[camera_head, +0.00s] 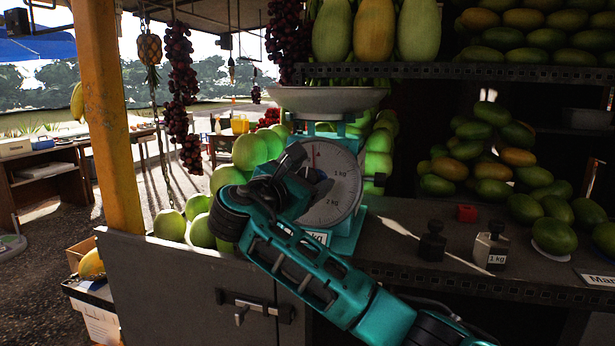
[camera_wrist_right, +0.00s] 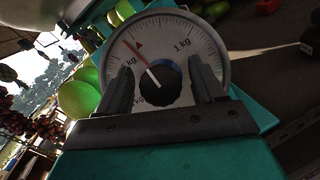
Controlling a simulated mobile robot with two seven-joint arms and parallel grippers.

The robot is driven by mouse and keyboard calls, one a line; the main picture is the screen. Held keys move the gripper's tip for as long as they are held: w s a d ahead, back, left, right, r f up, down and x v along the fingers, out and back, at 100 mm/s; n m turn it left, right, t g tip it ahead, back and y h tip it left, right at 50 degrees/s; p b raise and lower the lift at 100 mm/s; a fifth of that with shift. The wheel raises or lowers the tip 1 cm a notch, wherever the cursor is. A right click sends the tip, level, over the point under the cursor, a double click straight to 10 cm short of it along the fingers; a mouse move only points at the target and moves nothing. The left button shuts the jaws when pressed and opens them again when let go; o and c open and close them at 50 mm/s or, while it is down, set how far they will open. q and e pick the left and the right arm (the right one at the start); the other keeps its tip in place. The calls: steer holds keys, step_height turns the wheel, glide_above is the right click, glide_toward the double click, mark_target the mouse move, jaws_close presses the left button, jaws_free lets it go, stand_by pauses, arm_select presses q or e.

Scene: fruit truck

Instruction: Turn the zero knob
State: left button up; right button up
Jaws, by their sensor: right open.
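The weighing scale (camera_head: 346,232) is teal with a white round dial and a silver pan on top; it stands on the counter. In the wrist view a dark round knob (camera_wrist_right: 160,85) sits at the middle of the dial (camera_wrist_right: 200,42), with a red needle pointing up and left. My right gripper (camera_head: 308,176) is in front of the dial and hides its centre in the head view. In the wrist view its open fingers (camera_wrist_right: 160,68) stand on either side of the knob; contact cannot be told. My left gripper is out of view.
A black knob-like part (camera_head: 378,180) sticks out at the scale's right side. A black weight (camera_head: 432,242), a silver 1 kg weight (camera_head: 491,246) and a red block (camera_head: 467,213) stand to its right. Green melons (camera_head: 250,152) crowd its left. Grapes hang above left.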

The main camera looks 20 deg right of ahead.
steer(key=c, duration=1)
steer(key=shift+m+g, duration=0.3)
steer(key=shift+m, duration=0.1)
steer(key=m+g, duration=0.2)
steer(key=m, duration=0.2)
steer(key=shift+m+h, duration=0.3)
steer(key=shift+h, duration=0.1)
steer(key=m+g, duration=0.1)
steer(key=m, duration=0.2)
steer(key=m+g+y, duration=0.1)
steer(key=m+g, duration=0.1)
steer(key=m, duration=0.1)
steer(key=shift+s, duration=0.1)
steer(key=m+g+y, duration=0.1)
steer(key=m+y, duration=0.1)
steer(key=m, duration=0.3)
steer(key=shift+f, duration=0.1)
steer(key=m+g+y, duration=0.1)
steer(key=m+y, duration=0.1)
steer(key=m, duration=0.1)
steer(key=shift+f+m, duration=0.1)
steer(key=shift+m, duration=0.2)
